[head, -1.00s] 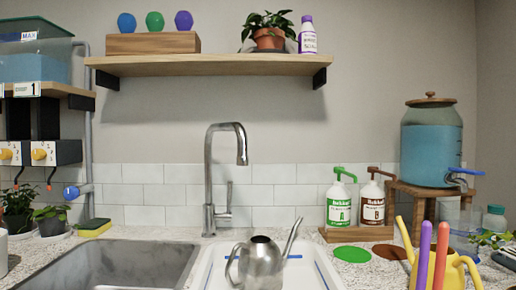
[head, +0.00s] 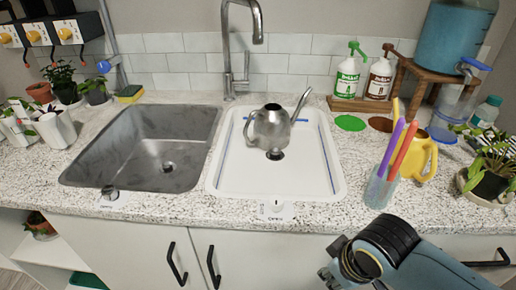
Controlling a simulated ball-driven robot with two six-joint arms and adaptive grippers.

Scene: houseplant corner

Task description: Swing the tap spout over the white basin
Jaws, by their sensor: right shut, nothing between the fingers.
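The silver tap (head: 228,62) stands on the counter behind the two basins, near the divide between them. Its arched spout (head: 258,30) points to the right, its end on the white basin's side; how far forward it reaches is hard to tell. The white basin (head: 222,175) is the right one and holds a steel watering can (head: 271,128), its spout up to the right. The grey basin (head: 95,160) is on the left and empty. My right gripper (head: 328,275) is low at the front, below the counter edge, shut and far from the tap. My left gripper is out of view.
A cup of coloured sticks (head: 381,190) and a yellow watering can (head: 420,160) stand right of the white basin. Two pump bottles (head: 346,78) stand behind it. A potted plant (head: 490,170) is far right. Cabinet doors (head: 130,250) are below.

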